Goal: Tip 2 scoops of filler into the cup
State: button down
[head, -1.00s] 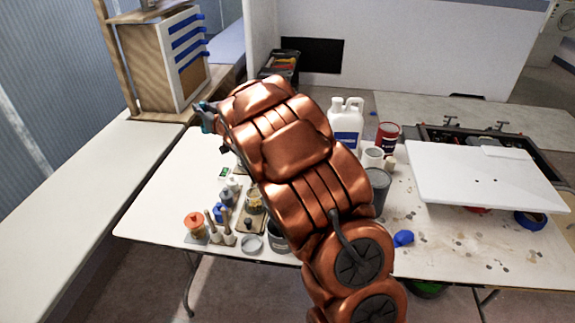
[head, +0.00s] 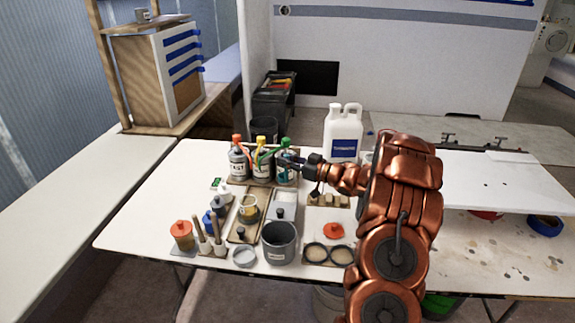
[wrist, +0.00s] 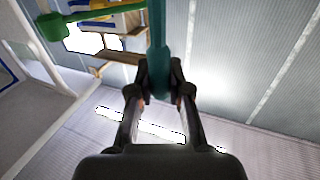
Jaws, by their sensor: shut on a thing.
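My gripper (wrist: 160,85) is shut on a slim teal shaft (wrist: 158,40) in the wrist view. Its far end is out of that view. In the head view my gripper (head: 290,161) is over the bottle group at the table's middle, and the teal thing is hard to make out. A small cup with yellowish contents (head: 249,210) stands on a board, left of and nearer than my gripper. A grey tub with a label (head: 280,246) stands at the front. I cannot tell which container holds filler.
A white jug (head: 343,130) stands behind. Small pots and upright sticks (head: 209,232) fill the front left. The left bench (head: 80,190) is clear.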

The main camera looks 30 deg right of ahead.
aim_at(287, 173)
jog(key=shift+f+b, duration=1.5)
jog(key=shift+f, duration=0.95)
jog(key=shift+f+b, duration=0.9)
jog(key=shift+f, duration=1.8)
jog(key=shift+r+p, duration=2.3)
jog(key=shift+r, duration=1.95)
